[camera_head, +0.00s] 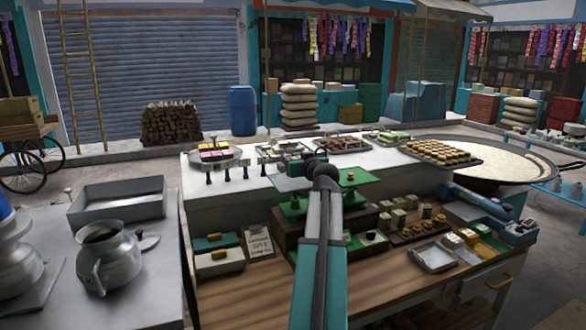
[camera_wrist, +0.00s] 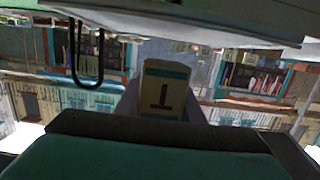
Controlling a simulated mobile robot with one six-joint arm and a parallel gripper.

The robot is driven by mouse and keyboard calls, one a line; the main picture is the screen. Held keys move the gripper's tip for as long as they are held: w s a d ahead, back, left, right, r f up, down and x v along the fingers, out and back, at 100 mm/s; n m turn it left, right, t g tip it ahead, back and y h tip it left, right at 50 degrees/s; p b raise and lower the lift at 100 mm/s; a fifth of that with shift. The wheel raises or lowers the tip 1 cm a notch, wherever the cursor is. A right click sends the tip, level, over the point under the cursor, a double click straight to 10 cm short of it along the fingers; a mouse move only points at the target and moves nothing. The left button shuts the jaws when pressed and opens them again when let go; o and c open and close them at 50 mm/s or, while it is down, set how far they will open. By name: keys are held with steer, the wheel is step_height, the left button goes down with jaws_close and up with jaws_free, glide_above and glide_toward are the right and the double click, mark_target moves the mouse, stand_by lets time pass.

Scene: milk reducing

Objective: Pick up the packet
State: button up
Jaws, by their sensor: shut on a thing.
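In the wrist view a cream packet (camera_wrist: 165,72) with teal bands and a dark mark like an upside-down T stands between the grey fingers of my gripper (camera_wrist: 162,103). The gripper is shut on it. Street fronts show upside down behind the packet, and no surface shows touching it. In the head view my arm reaches from the bottom centre to the middle of the counter; its joint hides most of the gripper, and I cannot make out the held packet. Small cream packets (camera_head: 398,218) stand on the counter right of my arm.
A green scale (camera_head: 357,194) stands close beside my arm. Trays of sweets (camera_head: 440,152) and a wide pan (camera_head: 500,162) are at the back right. A metal tray (camera_head: 434,256) lies at the front right. A pot (camera_head: 108,262) stands at left.

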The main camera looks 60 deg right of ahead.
steer(key=f+b+v, duration=0.1)
steer(key=b+v, duration=0.3)
steer(key=v, duration=1.2)
steer(key=shift+s+d, duration=0.4)
